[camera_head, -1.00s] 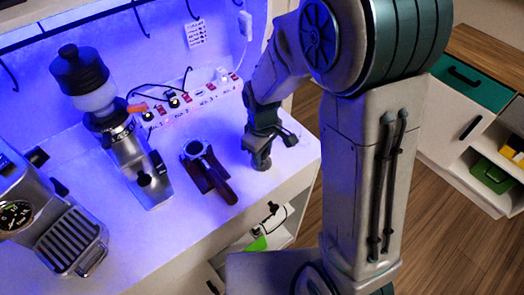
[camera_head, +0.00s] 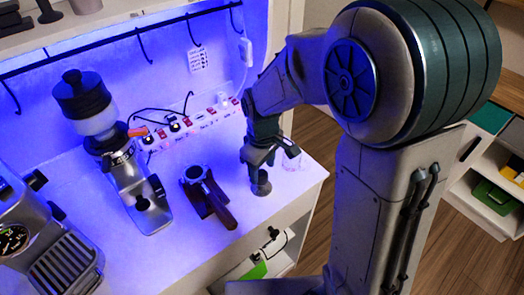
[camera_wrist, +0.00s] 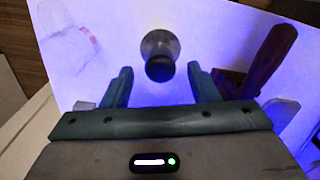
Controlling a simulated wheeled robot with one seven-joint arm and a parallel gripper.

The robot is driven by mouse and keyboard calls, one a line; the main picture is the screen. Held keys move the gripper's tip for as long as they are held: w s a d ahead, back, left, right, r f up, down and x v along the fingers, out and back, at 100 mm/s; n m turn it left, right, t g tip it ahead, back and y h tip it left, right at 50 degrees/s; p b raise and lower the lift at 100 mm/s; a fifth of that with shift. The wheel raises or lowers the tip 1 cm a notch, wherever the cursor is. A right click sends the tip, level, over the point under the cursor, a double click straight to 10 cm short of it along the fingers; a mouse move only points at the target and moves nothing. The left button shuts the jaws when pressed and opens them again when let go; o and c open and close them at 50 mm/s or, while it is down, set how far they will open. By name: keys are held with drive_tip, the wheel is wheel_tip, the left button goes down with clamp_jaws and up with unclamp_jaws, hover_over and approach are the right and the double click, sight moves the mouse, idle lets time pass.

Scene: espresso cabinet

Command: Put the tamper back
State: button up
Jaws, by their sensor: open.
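The tamper, with a round metal base and dark knob, stands upright on the white counter in the head view (camera_head: 261,187). In the wrist view the tamper (camera_wrist: 160,45) lies just ahead of the fingertips, centred between them. My gripper (camera_head: 262,160) is above the tamper. In the wrist view my gripper (camera_wrist: 159,70) is open, with a finger to each side of the tamper's knob and visible gaps.
A portafilter with a brown handle (camera_head: 219,207) lies left of the tamper. A clear glass (camera_head: 291,161) stands close on the right, near the counter's edge. The grinder (camera_head: 130,170), power strip (camera_head: 200,122) and espresso machine (camera_head: 50,250) are farther left or behind.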

sight(263, 173)
wheel_tip(263, 173, up, 8)
drive_tip(key=s+d+r+m+t, duration=0.3)
drive_tip(key=s+d+m, duration=0.6)
drive_tip(key=s+d, duration=0.2)
drive_tip(key=shift+s+d+r+m+t, duration=0.35)
drive_tip(key=shift+s+d+m+t, duration=0.05)
drive_tip(key=shift+s, duration=0.4)
idle(0.7)
